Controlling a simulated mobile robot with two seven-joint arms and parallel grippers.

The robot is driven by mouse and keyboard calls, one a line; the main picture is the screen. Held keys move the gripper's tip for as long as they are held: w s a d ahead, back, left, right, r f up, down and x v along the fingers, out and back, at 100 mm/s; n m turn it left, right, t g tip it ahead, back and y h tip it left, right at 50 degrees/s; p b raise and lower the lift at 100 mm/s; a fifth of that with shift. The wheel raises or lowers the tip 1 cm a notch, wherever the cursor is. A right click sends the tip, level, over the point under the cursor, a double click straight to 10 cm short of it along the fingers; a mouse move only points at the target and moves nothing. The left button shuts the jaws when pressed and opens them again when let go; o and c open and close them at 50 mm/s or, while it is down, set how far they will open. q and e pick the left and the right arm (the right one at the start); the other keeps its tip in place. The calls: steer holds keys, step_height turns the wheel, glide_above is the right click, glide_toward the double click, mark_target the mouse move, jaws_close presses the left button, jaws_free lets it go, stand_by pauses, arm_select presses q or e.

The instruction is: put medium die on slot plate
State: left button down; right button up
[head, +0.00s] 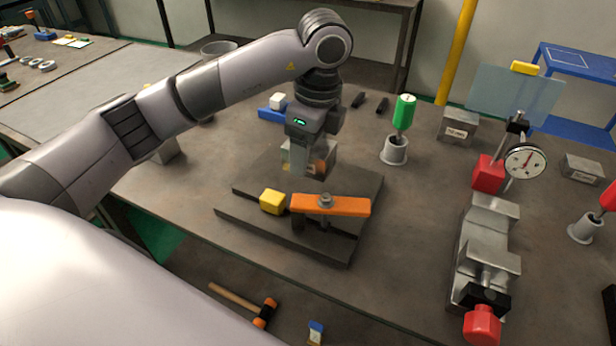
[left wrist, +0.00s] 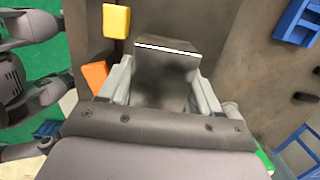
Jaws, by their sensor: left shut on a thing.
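My left gripper (head: 302,168) points down over the back of the dark slot plate (head: 245,222). In the left wrist view its two pale fingers (left wrist: 160,95) are closed on the sides of a grey metal block (left wrist: 165,75), which I take to be the medium die. In the head view the block (head: 322,155) shows partly behind the fingers, near the plate's back edge. I cannot tell whether it touches the plate. A yellow block (head: 273,201) and an orange clamp bar (head: 335,206) sit on the plate's front part. My right gripper is not in view.
Labelled grey blocks (head: 458,127) (head: 581,168) stand at the right. A green-handled tool (head: 404,112) in a holder stands behind the plate. A vise (head: 485,255) and dial gauge (head: 525,161) are at the right. The bench between plate and vise is clear.

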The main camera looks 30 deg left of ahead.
mark_target(316, 147)
arm_select(q)
steer(key=shift+f, duration=1.65)
step_height(316, 147, down, 3)
steer(key=shift+r, duration=0.2)
steer(key=shift+f, duration=0.2)
steer(key=shift+c, duration=1.1)
jaws_free()
steer(key=r, duration=0.4)
steer(key=d+r+p, duration=0.1)
steer(key=r, duration=0.7)
steer(key=shift+d, duration=0.25)
